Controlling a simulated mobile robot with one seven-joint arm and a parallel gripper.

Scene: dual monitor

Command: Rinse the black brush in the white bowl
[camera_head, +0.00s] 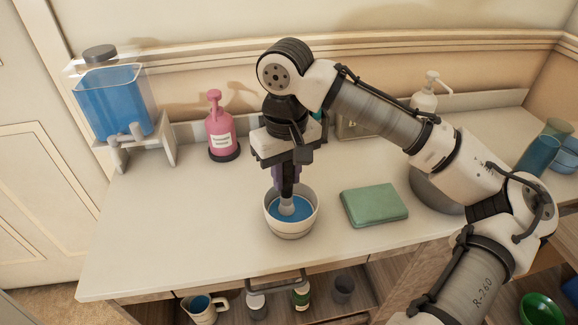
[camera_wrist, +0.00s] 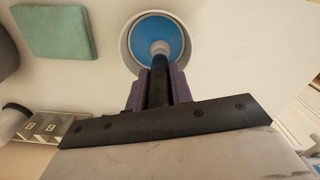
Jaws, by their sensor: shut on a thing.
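The white bowl (camera_head: 291,225) stands on the counter near its front edge and holds blue liquid (camera_head: 300,205). It also shows at the top of the wrist view (camera_wrist: 128,48). My gripper (camera_head: 287,182) points down over the bowl. Its purple fingers (camera_wrist: 154,88) are shut on the black brush (camera_wrist: 158,82), held upright. The brush's pale grey head (camera_head: 287,206) is inside the bowl at the blue liquid. How deep the head sits is hard to tell.
A folded green cloth (camera_head: 374,205) lies right of the bowl. A pink pump bottle (camera_head: 220,128) and a dispenser of blue liquid (camera_head: 115,103) stand at the back left. My arm partly hides a grey bowl (camera_head: 436,188). The counter's left front is clear.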

